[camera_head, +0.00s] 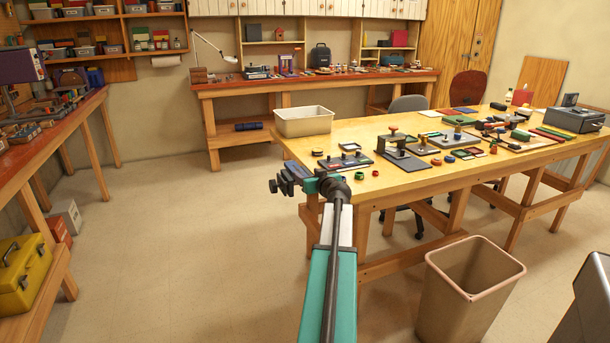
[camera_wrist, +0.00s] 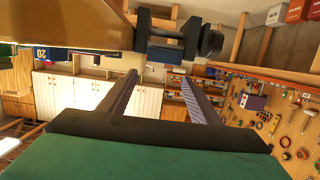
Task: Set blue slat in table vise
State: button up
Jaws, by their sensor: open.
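My gripper (camera_wrist: 160,77) is open in the wrist view, with its two long dark fingers apart and nothing between them. A dark vise-like clamp with a round knob (camera_wrist: 210,42) shows just beyond the fingers, beside a wooden edge. In the head view a dark clamp-like thing (camera_head: 284,183) shows at the near left corner of the long table (camera_head: 375,192), right by the end of my arm. My arm hides part of that corner. I cannot pick out the blue slat with certainty in either view.
A cream bin (camera_head: 303,122) stands on the table's left end. Small tools and a black press-like block (camera_head: 405,160) lie nearby. A beige waste bin (camera_head: 466,290) stands in front on the floor.

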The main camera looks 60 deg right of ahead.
jog(key=shift+v, duration=2.1)
jog(key=shift+w, duration=0.1)
